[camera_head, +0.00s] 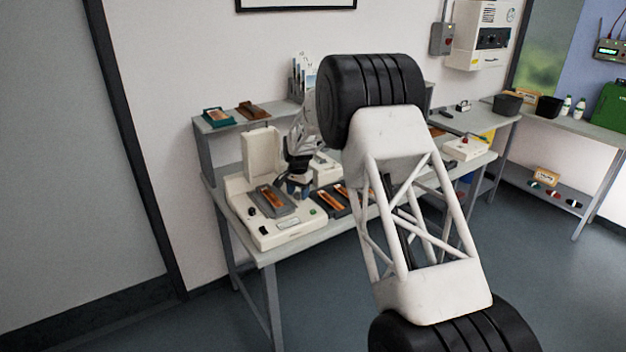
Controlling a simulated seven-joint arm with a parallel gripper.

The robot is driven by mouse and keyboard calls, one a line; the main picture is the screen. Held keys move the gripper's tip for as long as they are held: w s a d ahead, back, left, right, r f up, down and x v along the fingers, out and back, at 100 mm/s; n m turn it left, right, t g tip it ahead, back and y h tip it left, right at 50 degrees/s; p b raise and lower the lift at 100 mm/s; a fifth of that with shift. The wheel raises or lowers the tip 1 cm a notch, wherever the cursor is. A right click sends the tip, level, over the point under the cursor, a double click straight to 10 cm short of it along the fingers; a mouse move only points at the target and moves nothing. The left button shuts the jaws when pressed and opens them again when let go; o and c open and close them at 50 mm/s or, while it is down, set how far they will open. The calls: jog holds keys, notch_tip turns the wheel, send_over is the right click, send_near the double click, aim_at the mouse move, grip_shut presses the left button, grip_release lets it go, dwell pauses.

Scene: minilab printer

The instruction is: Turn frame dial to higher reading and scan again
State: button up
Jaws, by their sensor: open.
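The white scanner (277,236) stands at the left end of the grey bench with its lid (262,153) raised. A grey holder with an orange film strip (272,199) lies on its bed. Two small black controls sit on its left front: one (251,211) farther back and one (263,230) nearer the front edge. I cannot tell which is the frame dial, and no reading is legible. A small pale panel (288,224) and a green button (313,211) are on the front. My gripper (299,190) is open, pointing down over the scanner's right side, right of the holder.
Dark trays with orange strips (332,199) lie right of the scanner, partly hidden by my arm. A raised shelf (222,123) behind carries a green tray (217,117) and a brown item (252,111). My large arm links hide the bench's middle. Black bins (507,103) stand far right.

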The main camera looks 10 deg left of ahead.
aim_at(298, 193)
jog(key=shift+a+m, duration=0.1)
jog(key=shift+m, duration=0.5)
jog(key=shift+m, duration=0.7)
notch_tip(298, 193, up, 7)
jog(key=shift+r, duration=0.45)
jog(key=shift+s, duration=0.1)
jog(key=shift+f+n, duration=0.1)
jog(key=shift+n, duration=0.3)
